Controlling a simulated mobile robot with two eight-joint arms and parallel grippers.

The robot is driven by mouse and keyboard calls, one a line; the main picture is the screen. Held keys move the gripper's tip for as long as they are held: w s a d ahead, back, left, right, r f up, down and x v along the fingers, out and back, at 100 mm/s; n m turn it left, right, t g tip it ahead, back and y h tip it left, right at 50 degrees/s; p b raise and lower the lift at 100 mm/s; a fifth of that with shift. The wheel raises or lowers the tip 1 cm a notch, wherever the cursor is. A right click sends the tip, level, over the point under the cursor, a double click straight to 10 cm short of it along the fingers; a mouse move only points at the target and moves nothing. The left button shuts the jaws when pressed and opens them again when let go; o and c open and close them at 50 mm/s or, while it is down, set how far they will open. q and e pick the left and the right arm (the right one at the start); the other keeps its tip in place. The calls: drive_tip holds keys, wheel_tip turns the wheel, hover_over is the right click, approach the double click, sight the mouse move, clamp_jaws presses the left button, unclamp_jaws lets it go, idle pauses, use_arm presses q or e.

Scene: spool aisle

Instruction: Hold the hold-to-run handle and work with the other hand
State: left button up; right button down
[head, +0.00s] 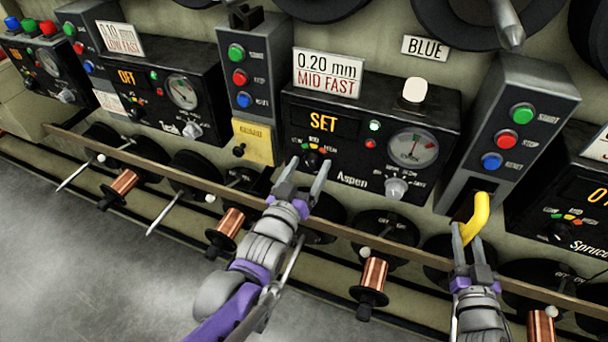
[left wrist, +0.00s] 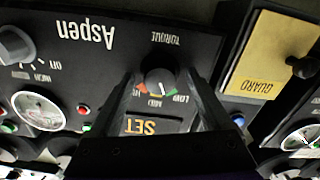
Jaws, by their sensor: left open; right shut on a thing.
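The yellow hold-to-run handle (head: 481,214) sticks out at the bottom of the grey button post at the right. My right gripper (head: 466,240) is shut on it. My left gripper (head: 303,180) is open at the lower left of the Aspen panel (head: 372,110), whose display (head: 323,121) reads SET. Its fingers stand on either side of the torque knob (head: 313,160). In the left wrist view, upside down, the torque knob (left wrist: 159,82) lies between the two fingers (left wrist: 160,110), its scale marked LOW, MID and HI. I cannot tell whether the fingers touch it.
A sign above the panel (head: 327,73) reads 0.20 mm MID FAST. The button post (head: 515,130) carries green, red and blue buttons. A yellow guard plate (head: 255,142) is left of the panel. A long rail (head: 225,190) and copper spools (head: 374,276) lie below.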

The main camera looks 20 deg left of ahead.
use_arm(q)
drive_tip(key=s, duration=1.1)
drive_tip(key=shift+s, duration=0.4)
idle(2.9)
drive_tip(key=shift+r, duration=2)
use_arm(e)
drive_tip(key=shift+w, duration=1.2)
drive_tip(key=c, duration=0.5)
unclamp_jaws()
drive_tip(key=shift+s, duration=0.1)
